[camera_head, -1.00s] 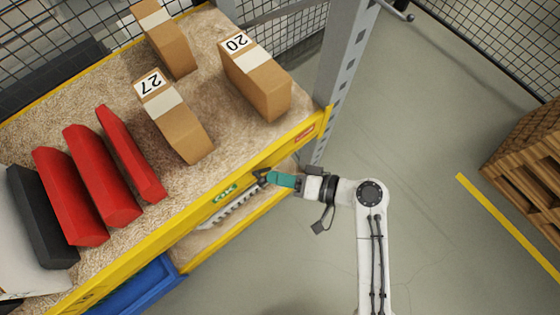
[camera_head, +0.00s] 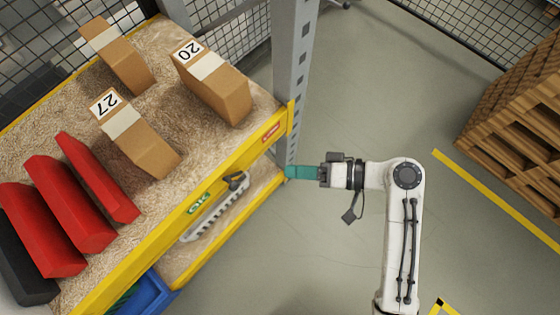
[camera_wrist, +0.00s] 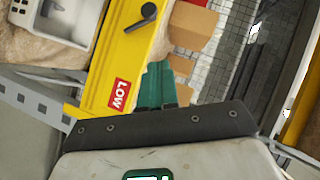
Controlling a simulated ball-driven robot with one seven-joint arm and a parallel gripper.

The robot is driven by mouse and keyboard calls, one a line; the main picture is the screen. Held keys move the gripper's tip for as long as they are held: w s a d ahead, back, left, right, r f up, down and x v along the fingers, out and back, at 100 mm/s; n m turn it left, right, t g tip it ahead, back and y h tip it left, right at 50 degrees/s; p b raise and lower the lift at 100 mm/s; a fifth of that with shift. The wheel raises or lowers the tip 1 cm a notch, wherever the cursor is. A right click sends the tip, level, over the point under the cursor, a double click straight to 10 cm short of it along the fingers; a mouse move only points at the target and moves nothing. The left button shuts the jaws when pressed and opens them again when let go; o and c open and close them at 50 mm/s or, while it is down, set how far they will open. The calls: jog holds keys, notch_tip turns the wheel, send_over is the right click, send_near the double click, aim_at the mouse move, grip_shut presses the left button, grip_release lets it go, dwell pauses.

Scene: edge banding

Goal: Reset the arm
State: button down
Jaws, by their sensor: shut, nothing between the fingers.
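My arm shows at the right of the head view, bent at a round joint. My gripper (camera_head: 290,172) has teal fingers pointing left, close to the yellow shelf beam and the grey upright. The fingers are shut with nothing between them. In the wrist view the teal fingers (camera_wrist: 156,84) lie together in front of the yellow beam with its red LOW label.
The shelf's yellow beam (camera_head: 150,238) and grey perforated upright (camera_head: 292,75) stand left of my gripper. A wooden pallet stack (camera_head: 515,120) is at right. Grey floor (camera_head: 385,90) between is clear.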

jog(key=shift+d+r, duration=0.15)
jog(key=shift+d, duration=0.35)
jog(key=s+d+f+m+h, duration=0.1)
jog(key=s+d+f+h, duration=0.3)
jog(key=d, duration=0.2)
jog(key=s+d+f+m+h, duration=0.1)
jog(key=s+d+f+h, duration=0.25)
jog(key=d, duration=0.25)
jog(key=s+d+r+m+h, duration=0.1)
jog(key=s+d+h, duration=0.2)
jog(key=d, duration=0.3)
jog(key=s+d+m+h, duration=0.1)
jog(key=s+d+h, duration=0.2)
jog(key=d, duration=0.3)
jog(key=shift+s+r+h, duration=0.35)
jog(key=shift+s+h, duration=0.05)
jog(key=shift+h, duration=0.35)
jog(key=shift+d, duration=0.1)
